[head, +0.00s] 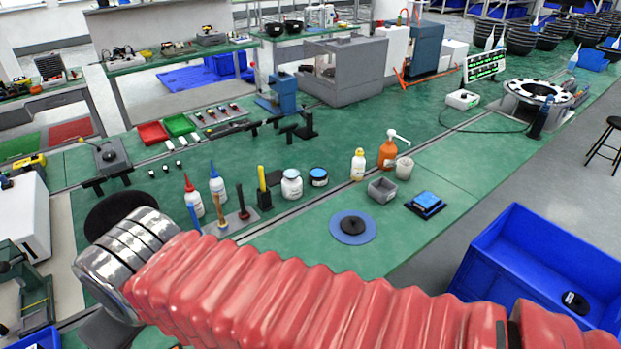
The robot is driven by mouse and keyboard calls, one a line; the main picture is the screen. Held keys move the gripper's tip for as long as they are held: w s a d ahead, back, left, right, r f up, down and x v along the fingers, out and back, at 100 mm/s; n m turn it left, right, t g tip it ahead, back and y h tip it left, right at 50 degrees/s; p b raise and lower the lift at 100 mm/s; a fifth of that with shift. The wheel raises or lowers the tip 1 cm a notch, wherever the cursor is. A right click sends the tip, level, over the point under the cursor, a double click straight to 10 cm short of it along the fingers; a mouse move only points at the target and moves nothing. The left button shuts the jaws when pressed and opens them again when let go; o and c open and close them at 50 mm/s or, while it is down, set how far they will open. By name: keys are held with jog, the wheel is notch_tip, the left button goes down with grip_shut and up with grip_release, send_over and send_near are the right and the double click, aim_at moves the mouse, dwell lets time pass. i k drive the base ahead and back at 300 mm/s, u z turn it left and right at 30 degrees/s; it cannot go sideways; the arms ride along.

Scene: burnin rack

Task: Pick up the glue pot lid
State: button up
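No part is clearly marked as the glue pot lid. A white jar (291,185) stands upright on the green bench, and its top looks pale. Right beside it is a low black round tin (318,177) with a blue label on top. A black round piece (352,227) with a raised middle lies on a blue disc (338,238) nearer to me. I cannot tell which of these is the glue pot or its lid. My red-sleeved arm crosses the foreground, ending in silver rings at left. My gripper's fingers do not show.
Red-capped (193,196) and blue-capped (217,186) bottles and upright tools stand left of the jar. An orange pump bottle (388,152), a white bottle (358,165) and a grey tray (382,190) stand to its right. A blue bin (500,262) is at lower right.

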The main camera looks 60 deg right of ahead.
aim_at(351, 225)
jog(key=z, duration=0.7)
jog(key=k, duration=0.95)
jog(key=z, duration=1.05)
jog(key=k, duration=0.4)
jog(key=u, duration=0.2)
jog(key=i, duration=1.2)
jog(key=z, duration=0.55)
